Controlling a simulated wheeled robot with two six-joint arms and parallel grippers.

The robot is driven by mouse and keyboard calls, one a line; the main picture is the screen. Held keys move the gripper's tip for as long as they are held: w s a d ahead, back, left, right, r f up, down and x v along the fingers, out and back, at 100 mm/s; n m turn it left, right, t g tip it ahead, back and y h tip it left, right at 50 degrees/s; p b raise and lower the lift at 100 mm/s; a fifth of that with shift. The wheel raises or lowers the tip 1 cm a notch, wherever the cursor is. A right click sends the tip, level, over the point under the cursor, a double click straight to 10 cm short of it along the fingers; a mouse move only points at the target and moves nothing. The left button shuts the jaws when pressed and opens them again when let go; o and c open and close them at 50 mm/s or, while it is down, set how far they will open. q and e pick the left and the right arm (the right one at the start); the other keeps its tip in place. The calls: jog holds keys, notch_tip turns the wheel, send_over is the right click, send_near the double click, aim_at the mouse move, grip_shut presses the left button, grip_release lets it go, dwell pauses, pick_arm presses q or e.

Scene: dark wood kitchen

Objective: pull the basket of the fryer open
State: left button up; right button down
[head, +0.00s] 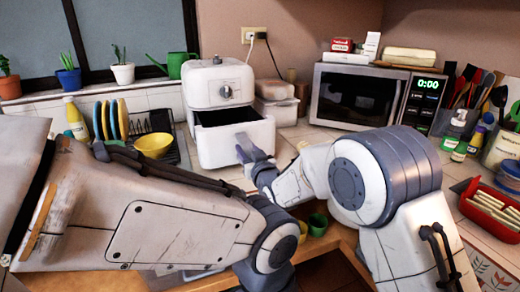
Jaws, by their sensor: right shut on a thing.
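The white air fryer (217,82) stands on the tiled counter at the back, with a dial on its front. Its basket (212,150) is drawn partly out toward me, and the dark inside shows between the basket front and the body. My right gripper (248,148) is at the front of the basket, shut on its handle, which the fingers mostly hide. My left arm crosses the lower left of the view, but its gripper does not show.
A dish rack with plates and a yellow bowl (154,145) is on the left. Green cups (317,224) sit below my right forearm. A red tray (492,208) is far right.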

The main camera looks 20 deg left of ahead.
jog(key=shift+c, duration=2.4)
grip_release()
jog(key=b+v, duration=0.1)
jog(key=v, duration=0.9)
jog(key=shift+s+d, duration=0.15)
jog(key=shift+s, duration=0.05)
